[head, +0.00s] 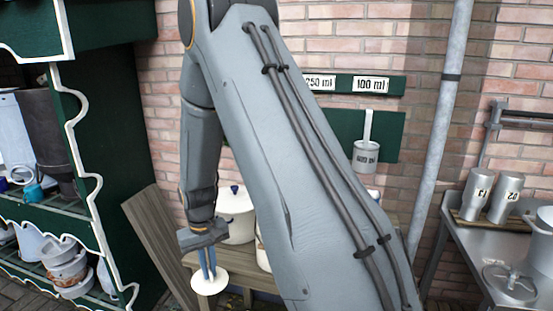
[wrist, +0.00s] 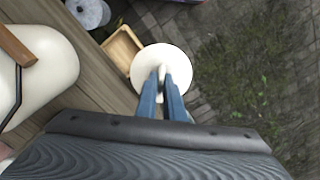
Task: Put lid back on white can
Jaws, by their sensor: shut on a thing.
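My gripper (head: 208,272) is shut on the knob of a round white lid (head: 209,284), which hangs flat below the fingers. In the wrist view the lid (wrist: 150,58) lies beyond the blue fingers (wrist: 163,80), past the bench edge and above the paving. A white can (wrist: 45,75) with a wire handle and wooden grip stands on the bench to the left, apart from the lid and cut off by the frame. In the head view a white pot (head: 235,217) with a dark blue knob stands behind my gripper. Another white vessel (head: 262,252) is mostly hidden by my arm.
A wooden bench (head: 234,275) carries the pots. A small wooden tray (wrist: 122,52) is near the lid. A green shelf (head: 115,150) stands left, and a metal table (head: 465,245) with cups stands right. A brick wall closes the back.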

